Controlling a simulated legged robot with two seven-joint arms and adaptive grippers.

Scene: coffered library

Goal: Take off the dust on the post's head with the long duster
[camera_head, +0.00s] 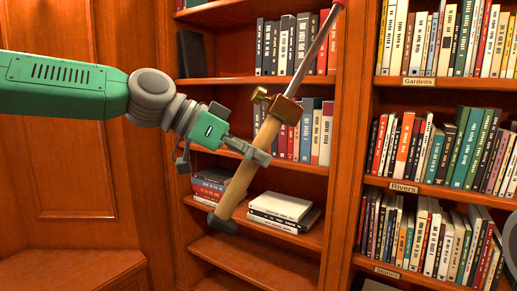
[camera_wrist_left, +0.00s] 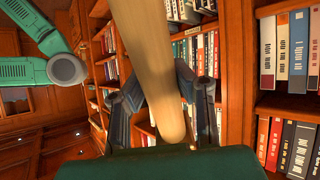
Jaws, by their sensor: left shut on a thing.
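My left gripper (camera_head: 247,150) is shut on the wooden handle of the long duster (camera_head: 243,182). The duster is tilted, its dark butt end low and its thin rod running up to the right. A brown collar with a brass knob sits between handle and rod. The rod leaves the top of the head view, so the duster's far end is hidden. In the left wrist view the handle (camera_wrist_left: 152,65) runs between the fingers of my left gripper (camera_wrist_left: 165,105). The post's head and its dust are not in view. My right gripper is not in view.
Wooden bookshelves (camera_head: 345,170) full of books stand behind the duster, with labels such as Gardens and Rivers. White books (camera_head: 280,205) lie flat on a lower shelf. Wood panelling (camera_head: 70,140) is at the left. A green arm of mine shows in the left wrist view.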

